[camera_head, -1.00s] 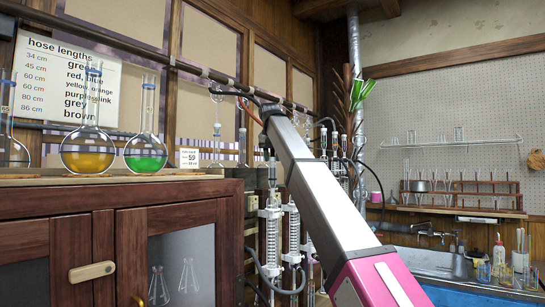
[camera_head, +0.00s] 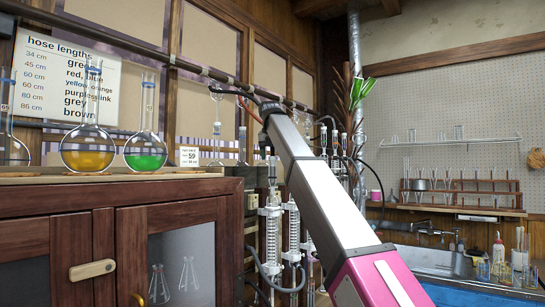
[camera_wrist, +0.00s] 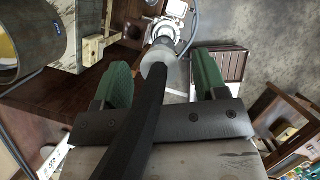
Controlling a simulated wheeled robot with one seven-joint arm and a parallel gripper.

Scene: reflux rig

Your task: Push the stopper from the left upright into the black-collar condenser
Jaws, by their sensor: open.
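My gripper (camera_wrist: 162,68) is open in the wrist view, its two green fingers well apart. A pale, round, translucent piece (camera_wrist: 155,60) lies between the fingertips, touching neither finger. I cannot tell whether it is the stopper. A black bar (camera_wrist: 142,125) runs up to it from below. Beyond it is a glass end with a light metal fitting (camera_wrist: 168,30). In the head view, condensers with coiled glass stand left of my arm: one at the left (camera_head: 270,235) and one beside it (camera_head: 292,232). My arm hides part of the rig, and I cannot make out the black collar.
A wooden cabinet (camera_head: 105,195) fills the left, with a yellow flask (camera_head: 87,155) and a green flask (camera_head: 146,155) on top. A rail (camera_head: 205,70) crosses above the rig. A hose (camera_head: 262,275) hangs by the condensers. A sink (camera_head: 430,262) is at the right.

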